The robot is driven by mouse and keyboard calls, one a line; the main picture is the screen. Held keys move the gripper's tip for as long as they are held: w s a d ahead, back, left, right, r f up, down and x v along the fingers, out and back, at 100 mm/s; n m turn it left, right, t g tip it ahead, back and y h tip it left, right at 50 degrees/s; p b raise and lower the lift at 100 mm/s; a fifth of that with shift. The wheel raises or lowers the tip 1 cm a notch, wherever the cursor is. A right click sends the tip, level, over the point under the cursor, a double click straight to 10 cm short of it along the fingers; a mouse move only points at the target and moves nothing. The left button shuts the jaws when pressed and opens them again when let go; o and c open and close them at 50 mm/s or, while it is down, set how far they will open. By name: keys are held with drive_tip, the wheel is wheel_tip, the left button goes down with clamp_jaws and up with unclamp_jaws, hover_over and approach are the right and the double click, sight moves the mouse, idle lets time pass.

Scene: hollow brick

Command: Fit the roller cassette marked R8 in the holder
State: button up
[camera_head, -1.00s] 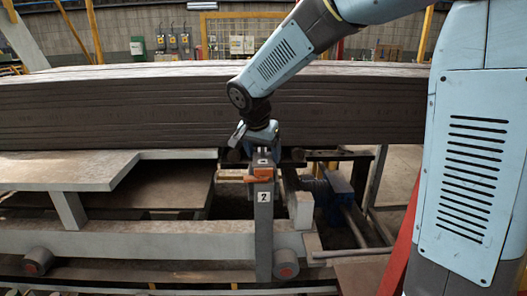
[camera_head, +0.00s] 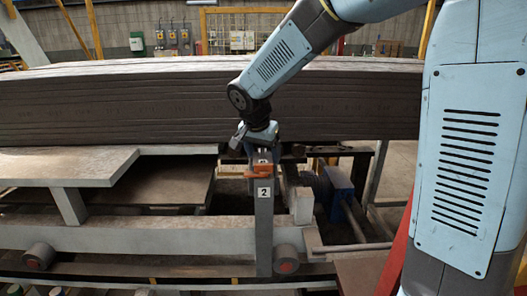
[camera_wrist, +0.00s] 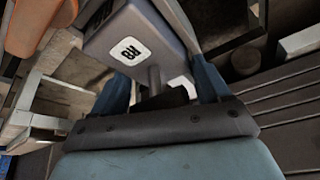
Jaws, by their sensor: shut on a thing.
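My gripper (camera_wrist: 163,80) is shut on the roller cassette marked R8 (camera_wrist: 105,42), holding it by a short pin or stem between the blue fingers. The cassette is a grey block with a white label. In the head view my gripper (camera_head: 258,138) hangs above a grey upright post with a "2" plate (camera_head: 264,225), which seems to be the holder. An orange part (camera_head: 260,171) sits at the post's top, and an orange rounded part (camera_wrist: 38,22) shows in the wrist view. The cassette is mostly hidden in the head view; whether it touches the holder cannot be told.
A long stack of grey slabs (camera_head: 120,105) stands close behind my gripper. A pale frame beam (camera_head: 140,242) runs left of the post, and a blue motor-like part (camera_head: 338,188) lies to the right. A red bar (camera_head: 393,265) stands near my arm.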

drive_tip(key=shift+f, duration=0.15)
drive_tip(key=o, duration=1.2)
drive_tip(key=shift+c, duration=0.2)
drive_tip(key=shift+o, duration=1)
drive_tip(key=shift+f, duration=0.1)
drive_tip(key=shift+d, duration=0.1)
drive_tip(key=shift+s, duration=0.1)
drive_tip(key=v, duration=1.4)
